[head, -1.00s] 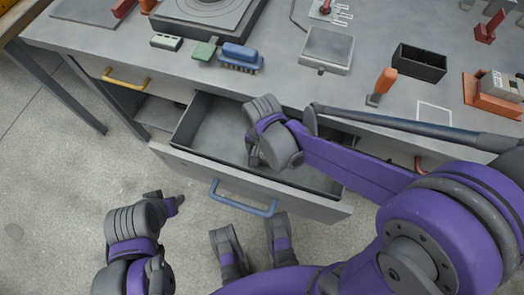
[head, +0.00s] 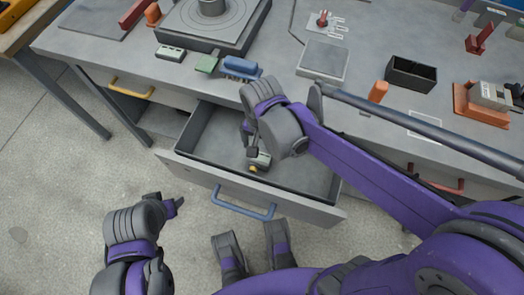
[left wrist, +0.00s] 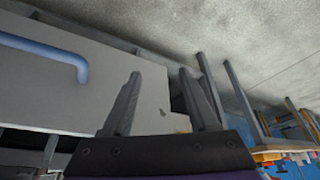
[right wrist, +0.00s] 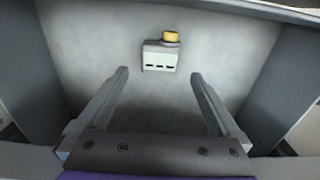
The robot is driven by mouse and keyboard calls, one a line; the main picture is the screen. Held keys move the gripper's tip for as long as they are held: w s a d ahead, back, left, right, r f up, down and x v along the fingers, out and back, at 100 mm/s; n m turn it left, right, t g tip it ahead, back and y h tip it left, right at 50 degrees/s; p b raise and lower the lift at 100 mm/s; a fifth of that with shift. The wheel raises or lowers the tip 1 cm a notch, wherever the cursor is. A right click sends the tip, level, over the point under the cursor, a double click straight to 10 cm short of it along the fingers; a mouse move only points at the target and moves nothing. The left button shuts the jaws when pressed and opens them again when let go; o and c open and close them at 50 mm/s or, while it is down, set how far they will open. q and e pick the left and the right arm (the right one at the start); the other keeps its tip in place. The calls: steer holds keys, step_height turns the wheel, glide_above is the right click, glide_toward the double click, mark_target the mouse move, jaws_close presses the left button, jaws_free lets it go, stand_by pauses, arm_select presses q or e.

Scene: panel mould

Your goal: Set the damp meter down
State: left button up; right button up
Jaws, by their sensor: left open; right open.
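The damp meter, a small pale grey block with dark slots and a yellow end (right wrist: 161,56), lies on the floor of the open drawer (head: 205,135). In the head view the meter (head: 259,161) shows just below my right gripper (head: 252,143). That gripper is inside the drawer, open and empty. In the right wrist view its fingers (right wrist: 159,75) stand apart, with the meter beyond their tips. My left gripper (head: 178,203) is open and empty outside the drawer, left of the drawer front. Its spread fingers (left wrist: 160,75) show in the left wrist view.
The drawer front has a blue handle (head: 243,204). On the worktop (head: 280,98) above are a blue brush (head: 240,68), a green block (head: 207,62), a grey scale (head: 323,60), a black open box (head: 411,74) and an orange handle (head: 378,91). The drawer floor around the meter is clear.

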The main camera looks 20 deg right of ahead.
steer(key=s+d+r+n+t, duration=0.1)
steer(key=s+d+n+t, duration=0.3)
steer(key=s+d+n, duration=0.2)
steer(key=s+d, duration=0.2)
steer(key=s, duration=0.1)
steer(key=shift+s+d+n+t, duration=0.25)
steer(key=shift+s+n+t, duration=0.05)
steer(key=shift+n+t, duration=0.1)
